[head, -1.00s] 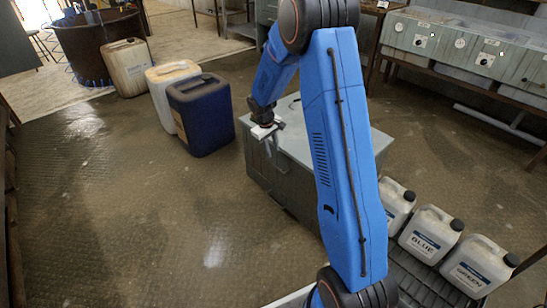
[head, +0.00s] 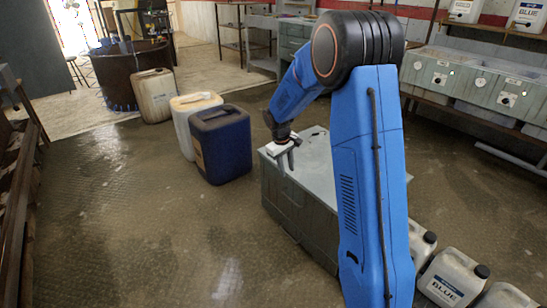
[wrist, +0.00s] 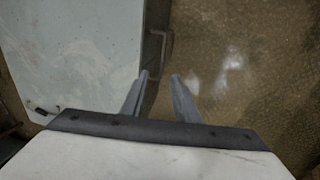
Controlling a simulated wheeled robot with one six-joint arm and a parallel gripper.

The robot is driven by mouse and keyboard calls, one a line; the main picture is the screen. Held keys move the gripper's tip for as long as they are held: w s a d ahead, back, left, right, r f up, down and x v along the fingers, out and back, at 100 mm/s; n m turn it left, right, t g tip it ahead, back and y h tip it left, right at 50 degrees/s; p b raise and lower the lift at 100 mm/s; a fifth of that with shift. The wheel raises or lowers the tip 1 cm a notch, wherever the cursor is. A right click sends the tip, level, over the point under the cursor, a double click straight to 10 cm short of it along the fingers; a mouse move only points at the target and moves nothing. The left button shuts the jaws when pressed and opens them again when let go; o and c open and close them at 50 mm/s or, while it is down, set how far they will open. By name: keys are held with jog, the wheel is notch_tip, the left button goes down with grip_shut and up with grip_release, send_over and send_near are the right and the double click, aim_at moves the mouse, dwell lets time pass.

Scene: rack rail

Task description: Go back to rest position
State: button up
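My gripper (head: 284,158) hangs at the end of my blue arm, by the left front edge of the grey-green cabinet (head: 325,215) in the head view. In the wrist view my gripper (wrist: 160,80) has its two fingers apart with nothing between them. Below the fingers are the cabinet's pale top (wrist: 75,50), its edge with a handle, and the brown floor. The arm is bent at the elbow, with the forearm pointing down and away.
A blue drum (head: 220,145), a white canister (head: 190,120) and a tan canister (head: 153,95) stand left of the cabinet. Several white jugs, one labelled BLUE (head: 452,280), stand at the lower right. Open floor (head: 120,210) lies at left.

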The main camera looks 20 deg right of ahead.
jog(key=s+a+r+m+t+y, duration=0.1)
jog(key=s+a+r+m+t, duration=0.15)
jog(key=s+r, duration=1.55)
jog(key=s+a+t, duration=0.1)
jog(key=s+a, duration=0.1)
jog(key=s, duration=1)
jog(key=s+a+r+y, duration=0.1)
jog(key=s+a, duration=0.1)
jog(key=s, duration=1.1)
jog(key=shift+s+a+r+m+t, duration=0.15)
jog(key=shift+m+t, duration=0.2)
jog(key=shift+m, duration=0.1)
